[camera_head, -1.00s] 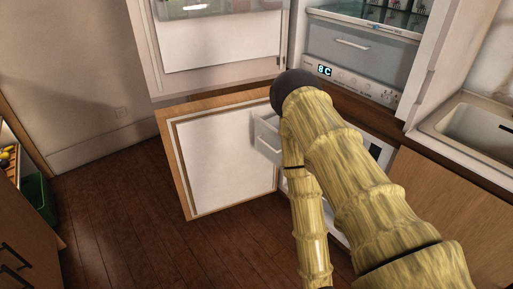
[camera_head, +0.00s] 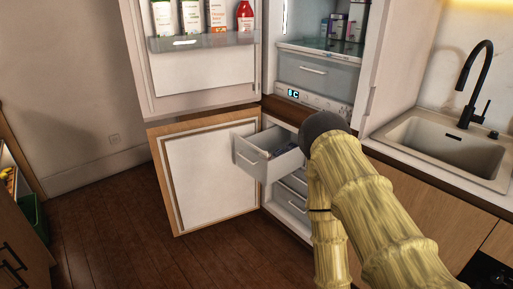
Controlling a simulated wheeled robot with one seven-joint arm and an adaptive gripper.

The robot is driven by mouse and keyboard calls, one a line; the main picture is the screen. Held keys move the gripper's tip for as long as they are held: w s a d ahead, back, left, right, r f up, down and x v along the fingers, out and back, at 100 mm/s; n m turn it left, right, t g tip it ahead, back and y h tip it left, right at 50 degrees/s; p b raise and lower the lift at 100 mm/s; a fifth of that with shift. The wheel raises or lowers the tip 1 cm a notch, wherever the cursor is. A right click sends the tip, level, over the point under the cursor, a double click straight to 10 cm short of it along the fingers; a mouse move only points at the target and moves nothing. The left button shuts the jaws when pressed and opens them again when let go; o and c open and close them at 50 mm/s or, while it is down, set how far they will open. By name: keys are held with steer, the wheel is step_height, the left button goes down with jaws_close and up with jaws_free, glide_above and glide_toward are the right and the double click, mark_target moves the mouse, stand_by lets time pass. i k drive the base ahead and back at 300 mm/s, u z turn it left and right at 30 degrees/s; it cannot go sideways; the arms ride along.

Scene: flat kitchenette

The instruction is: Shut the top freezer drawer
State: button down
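The top freezer drawer (camera_head: 262,168) is pulled out of the lower compartment. It is pale grey with a handle on its front, and something dark lies inside it. The freezer door (camera_head: 215,180), white inside with a wooden edge, stands wide open to the left of the drawer. Lower freezer drawers (camera_head: 292,202) show beneath it, partly hidden by my arm. My bamboo-textured arm reaches up from the bottom right, and its dark rounded joint is just right of the drawer in the picture. My gripper is not in view.
The upper fridge door (camera_head: 200,75) is open too, with bottles and cartons on its shelf. A sink (camera_head: 445,145) with a black tap (camera_head: 477,80) is set in the counter at right. Wooden floor is clear at lower left. A green bin (camera_head: 35,220) stands at the left edge.

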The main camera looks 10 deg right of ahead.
mark_target(268, 172)
steer(key=z, duration=0.5)
steer(key=i, duration=1.35)
steer(key=u, duration=0.95)
steer(key=i, duration=0.5)
steer(key=u, duration=0.4)
